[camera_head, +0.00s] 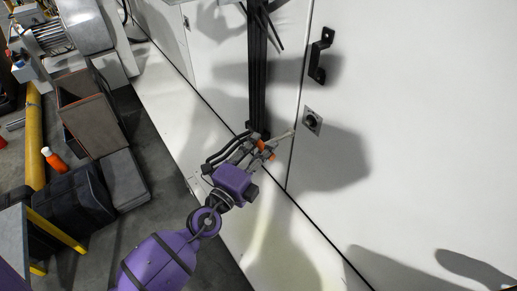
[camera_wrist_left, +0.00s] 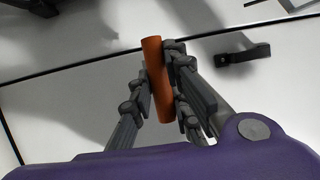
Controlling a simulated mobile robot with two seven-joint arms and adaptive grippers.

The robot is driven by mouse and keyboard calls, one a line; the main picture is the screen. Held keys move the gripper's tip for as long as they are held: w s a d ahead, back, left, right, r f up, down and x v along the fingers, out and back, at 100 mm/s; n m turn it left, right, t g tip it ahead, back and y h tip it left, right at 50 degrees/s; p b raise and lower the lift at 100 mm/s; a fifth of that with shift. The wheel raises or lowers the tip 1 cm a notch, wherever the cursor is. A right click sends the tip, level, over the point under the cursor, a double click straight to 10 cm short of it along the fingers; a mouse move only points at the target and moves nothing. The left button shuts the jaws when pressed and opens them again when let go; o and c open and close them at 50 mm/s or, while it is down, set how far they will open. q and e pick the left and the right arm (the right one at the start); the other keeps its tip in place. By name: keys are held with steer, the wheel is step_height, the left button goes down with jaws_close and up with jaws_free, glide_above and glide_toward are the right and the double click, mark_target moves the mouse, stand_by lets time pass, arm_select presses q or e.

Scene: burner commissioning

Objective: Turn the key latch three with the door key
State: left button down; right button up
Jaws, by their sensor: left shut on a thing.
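My left gripper (camera_head: 264,148) is shut on the orange handle of the door key (camera_head: 268,152), in front of the white cabinet. A pale thin shank runs from the handle to the right, towards the square latch (camera_head: 312,120). Its tip looks short of the latch and apart from it. In the left wrist view the orange handle (camera_wrist_left: 157,80) stands slightly tilted between the fingers of my left gripper (camera_wrist_left: 160,85); the shank cannot be made out there. No number shows on the latch. My right gripper is not in view.
A black door handle (camera_head: 319,55) sits above the latch; a black handle also shows in the left wrist view (camera_wrist_left: 243,54). A dark post (camera_head: 258,75) stands left of the door seam.

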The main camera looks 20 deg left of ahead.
mark_target(281, 137)
arm_select(q)
steer(key=shift+w+d+r+p, duration=0.15)
steer(key=shift+w+d, duration=0.25)
steer(key=shift+w, duration=0.2)
steer(key=shift+w+d+f+p, duration=0.15)
steer(key=shift+w+d, duration=0.25)
steer(key=shift+w, duration=0.2)
steer(key=shift+w+d+r+p, duration=0.15)
steer(key=shift+w+d, duration=0.25)
steer(key=shift+w, duration=0.2)
steer(key=shift+w+b, duration=0.2)
steer(key=shift+b, duration=0.25)
steer(key=shift+w+d, duration=0.65)
steer(key=shift+w, duration=0.2)
